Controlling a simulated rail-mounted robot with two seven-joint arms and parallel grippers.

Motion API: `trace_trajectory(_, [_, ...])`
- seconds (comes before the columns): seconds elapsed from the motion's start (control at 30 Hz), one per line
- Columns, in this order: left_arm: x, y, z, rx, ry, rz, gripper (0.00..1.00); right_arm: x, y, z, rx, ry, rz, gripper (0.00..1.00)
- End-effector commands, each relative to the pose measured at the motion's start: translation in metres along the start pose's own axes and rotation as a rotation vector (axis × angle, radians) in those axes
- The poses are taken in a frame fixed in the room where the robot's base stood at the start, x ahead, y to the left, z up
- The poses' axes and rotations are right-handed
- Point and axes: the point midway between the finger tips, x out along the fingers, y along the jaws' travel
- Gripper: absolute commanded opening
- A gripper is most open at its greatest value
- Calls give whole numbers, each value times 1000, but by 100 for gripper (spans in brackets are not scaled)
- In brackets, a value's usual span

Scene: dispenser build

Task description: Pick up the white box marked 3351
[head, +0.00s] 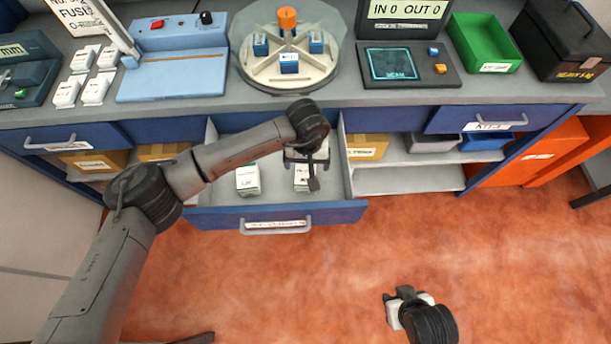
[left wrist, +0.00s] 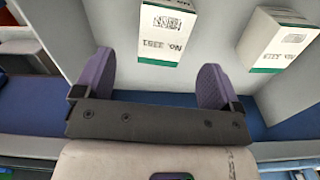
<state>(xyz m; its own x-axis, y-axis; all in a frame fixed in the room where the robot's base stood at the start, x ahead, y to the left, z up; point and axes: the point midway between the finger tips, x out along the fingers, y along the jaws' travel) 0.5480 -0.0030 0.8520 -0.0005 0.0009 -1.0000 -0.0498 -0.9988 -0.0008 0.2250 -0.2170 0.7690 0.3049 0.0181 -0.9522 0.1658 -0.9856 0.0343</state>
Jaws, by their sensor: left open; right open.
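The white box marked 3351 (left wrist: 167,30) has a green band and sits in the open drawer, its label upside down in the left wrist view. In the head view it appears to be the right-hand box (head: 302,183), partly hidden by my left gripper. My left gripper (head: 309,168) is over the drawer. In the left wrist view its purple fingers (left wrist: 157,80) are spread and empty, with the box beyond them, apart. My right gripper (head: 402,295) is open above the floor at the lower right, its fingertips unclear.
A similar white box (head: 247,179) stands left in the drawer; it also shows in the left wrist view (left wrist: 278,38), its number hard to read. The drawer front (head: 215,219) and walls surround both. The worktop (head: 205,107) above holds a round carousel (head: 250,75).

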Motion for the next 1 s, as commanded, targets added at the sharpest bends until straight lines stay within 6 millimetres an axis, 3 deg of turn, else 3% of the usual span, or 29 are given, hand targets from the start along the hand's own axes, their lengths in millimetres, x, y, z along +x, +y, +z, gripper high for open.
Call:
trace_trajectory(0.27, [10, 0, 0, 0, 0, 1, 89, 2, 0, 0, 0, 0, 0, 43])
trace_trajectory(0.67, [55, -3, 1, -1, -1, 2, 89, 11, 0, 3, 0, 1, 0, 43])
trace_trajectory(0.9, [57, -3, 1, 0, 1, 2, 89, 10, 0, 3, 0, 1, 0, 43])
trace_trajectory(1.0, [57, -3, 1, 0, 1, 1, 81, 10, 0, 3, 0, 2, 0, 43])
